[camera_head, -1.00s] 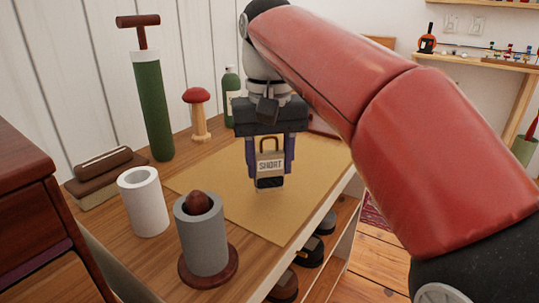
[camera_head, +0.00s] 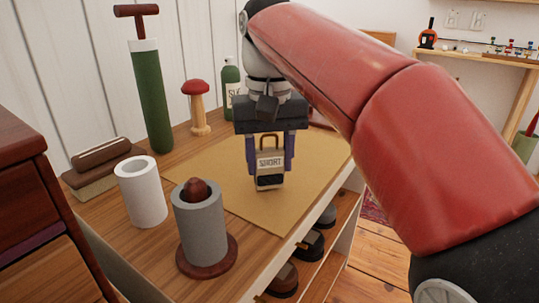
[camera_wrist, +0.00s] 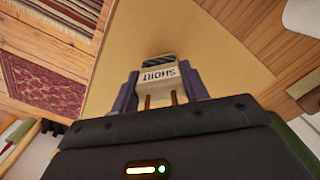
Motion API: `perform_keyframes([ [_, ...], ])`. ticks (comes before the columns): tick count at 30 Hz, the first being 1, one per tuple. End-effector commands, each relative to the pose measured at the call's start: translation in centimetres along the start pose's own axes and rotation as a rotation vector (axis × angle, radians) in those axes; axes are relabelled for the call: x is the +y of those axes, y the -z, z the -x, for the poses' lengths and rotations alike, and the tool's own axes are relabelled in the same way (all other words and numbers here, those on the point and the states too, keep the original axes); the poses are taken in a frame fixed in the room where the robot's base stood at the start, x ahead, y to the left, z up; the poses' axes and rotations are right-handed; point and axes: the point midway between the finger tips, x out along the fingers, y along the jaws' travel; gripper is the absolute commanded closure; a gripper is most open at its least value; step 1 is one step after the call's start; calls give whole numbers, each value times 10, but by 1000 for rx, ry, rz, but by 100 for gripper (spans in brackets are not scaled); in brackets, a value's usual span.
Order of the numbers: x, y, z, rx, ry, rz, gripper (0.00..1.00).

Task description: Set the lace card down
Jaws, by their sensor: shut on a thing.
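The lace card (camera_head: 270,161) is a small beige card with the word SHORT, a dark lower part and a brown loop on top. It is upright over the tan mat (camera_head: 225,193) on the wooden bench top. My gripper (camera_head: 270,165) points down and is shut on the card, with a purple finger at each side. In the wrist view the card (camera_wrist: 159,76) sits between the fingers, over the mat. I cannot tell whether its bottom edge touches the mat.
Left of the mat stand a white cylinder (camera_head: 141,192), a grey cylinder (camera_head: 200,225) on a round brown base, a brush (camera_head: 103,167) and a green pump (camera_head: 154,100). A red-topped wooden mushroom (camera_head: 198,105) and a green bottle (camera_head: 231,87) stand behind. Shoes (camera_head: 310,245) sit on shelves below.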

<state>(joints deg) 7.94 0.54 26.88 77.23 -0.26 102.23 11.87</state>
Motion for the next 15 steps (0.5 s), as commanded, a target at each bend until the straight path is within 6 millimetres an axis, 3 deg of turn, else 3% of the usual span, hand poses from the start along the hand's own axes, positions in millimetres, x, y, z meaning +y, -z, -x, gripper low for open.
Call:
perform_keyframes([
  [7,0,0,-6,0,0,0,77],
  [8,0,0,-6,0,0,0,54],
  [13,0,0,-5,0,0,0,32],
  [15,0,0,-5,0,0,0,30],
])
